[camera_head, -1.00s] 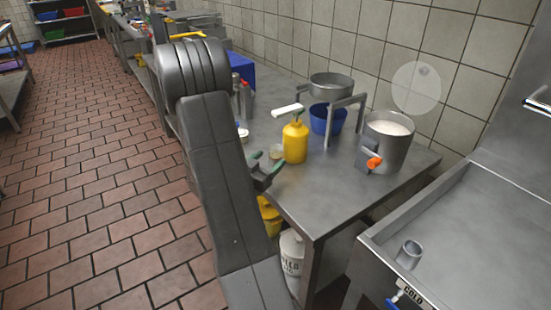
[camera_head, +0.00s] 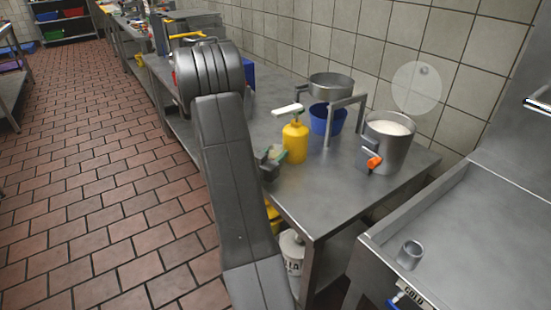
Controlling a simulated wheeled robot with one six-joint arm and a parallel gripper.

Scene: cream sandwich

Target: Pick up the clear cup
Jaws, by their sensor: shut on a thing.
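The clear cup (camera_head: 276,152) is small and pale on the steel table, just left of the yellow pump bottle (camera_head: 295,142). My gripper (camera_head: 272,160) is at the cup, with its dark fingers shut on it. Much of the cup is hidden by the fingers, and I cannot tell whether it still touches the table. My arm covers part of the table's left side.
A steel pot of white contents (camera_head: 388,140) stands at the right, near a stand with a steel bowl (camera_head: 331,86) and a blue bucket (camera_head: 327,119). The steel table (camera_head: 335,190) has bare room in front. A sink (camera_head: 470,235) lies at right.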

